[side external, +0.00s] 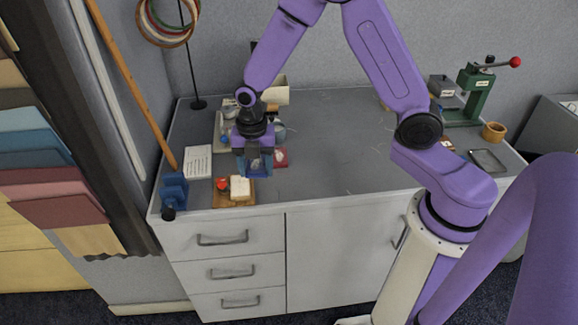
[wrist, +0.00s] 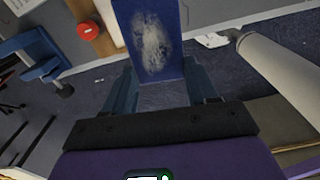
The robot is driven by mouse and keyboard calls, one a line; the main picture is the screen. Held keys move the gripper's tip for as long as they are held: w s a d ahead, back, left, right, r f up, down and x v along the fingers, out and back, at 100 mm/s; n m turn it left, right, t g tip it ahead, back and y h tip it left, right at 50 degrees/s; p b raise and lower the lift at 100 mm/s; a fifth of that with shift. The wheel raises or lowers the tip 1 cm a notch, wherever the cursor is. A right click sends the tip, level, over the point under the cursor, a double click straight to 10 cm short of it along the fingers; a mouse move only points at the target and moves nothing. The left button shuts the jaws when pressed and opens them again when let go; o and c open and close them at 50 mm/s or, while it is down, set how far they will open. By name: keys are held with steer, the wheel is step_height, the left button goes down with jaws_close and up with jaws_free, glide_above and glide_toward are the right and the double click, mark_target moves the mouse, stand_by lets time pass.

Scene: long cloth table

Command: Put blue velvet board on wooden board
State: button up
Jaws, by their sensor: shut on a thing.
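The blue velvet board (wrist: 152,40) is between my gripper's fingers in the wrist view, with a pale worn patch on its face. In the side view my gripper (side external: 253,168) points down near the table's front left, shut on this board, which shows as a small blue piece (side external: 264,172) partly hidden by the fingers. The wooden board (side external: 219,200) lies just below and left of the gripper near the front edge, carrying a red round item (side external: 222,184) and a white block (side external: 240,187). A strip of the wooden board (wrist: 112,28) shows beside the held board in the wrist view.
A blue clamp-like device (side external: 174,190) stands at the front left corner, beside a white paper (side external: 198,162). A dark red piece (side external: 281,158) lies right of the gripper. The table's middle is clear. A green press (side external: 470,92) stands far right.

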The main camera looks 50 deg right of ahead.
steer(key=n, duration=0.1)
glide_above(240, 194)
steer(key=f, duration=0.2)
steer(key=shift+r, duration=0.2)
steer(key=shift+f, duration=3.15)
steer(key=shift+f, duration=0.35)
steer(key=o, duration=1.2)
steer(key=shift+r, duration=0.1)
